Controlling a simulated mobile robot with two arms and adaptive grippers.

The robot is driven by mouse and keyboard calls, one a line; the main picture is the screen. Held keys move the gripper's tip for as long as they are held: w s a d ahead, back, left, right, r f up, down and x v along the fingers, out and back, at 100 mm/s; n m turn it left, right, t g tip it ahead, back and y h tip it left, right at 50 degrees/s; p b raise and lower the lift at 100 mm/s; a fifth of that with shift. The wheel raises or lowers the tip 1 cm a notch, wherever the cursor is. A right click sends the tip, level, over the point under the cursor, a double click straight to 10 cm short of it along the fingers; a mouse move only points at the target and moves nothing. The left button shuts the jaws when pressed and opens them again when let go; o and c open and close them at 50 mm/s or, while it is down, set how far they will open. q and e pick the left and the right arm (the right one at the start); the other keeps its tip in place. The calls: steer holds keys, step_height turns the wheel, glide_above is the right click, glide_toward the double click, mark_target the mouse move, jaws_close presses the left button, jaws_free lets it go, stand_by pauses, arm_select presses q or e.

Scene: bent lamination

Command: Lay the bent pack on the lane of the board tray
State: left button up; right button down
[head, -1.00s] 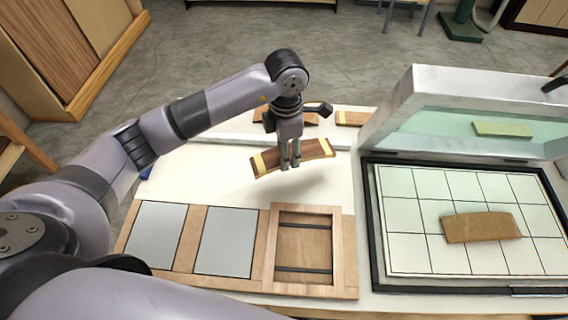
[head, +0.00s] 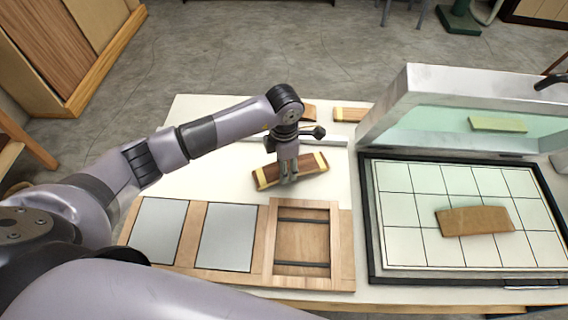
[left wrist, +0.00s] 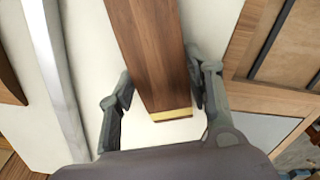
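The bent pack (head: 270,176) is a dark brown strip with pale yellow bands near its ends. My left gripper (head: 289,181) is shut across its middle and holds it over the white table, behind the board tray. Its height above the table is hard to tell. In the left wrist view, the pack (left wrist: 150,45) runs between the two fingers (left wrist: 160,78), with one yellow end towards the wrist. The wooden board tray (head: 186,258) has two grey panels and a framed bay with two dark strips. I cannot tell which part is the lane. My right gripper is not in view.
A press with a raised lid (head: 400,95) stands at the right. A brown piece (head: 474,220) lies on its gridded bed (head: 400,250). More wooden pieces (head: 349,114) and a pale metal bar (head: 335,141) lie at the back. White table (head: 190,175) left of the pack is clear.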

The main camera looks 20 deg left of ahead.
arm_select(q)
steer(key=o, duration=0.5)
steer(key=shift+c, duration=0.2)
steer(key=shift+r+p, duration=0.2)
steer(key=shift+p, duration=0.1)
steer(key=shift+r+b, duration=0.35)
step_height(320, 180, up, 11)
steer(key=b, duration=0.3)
steer(key=shift+r, duration=0.1)
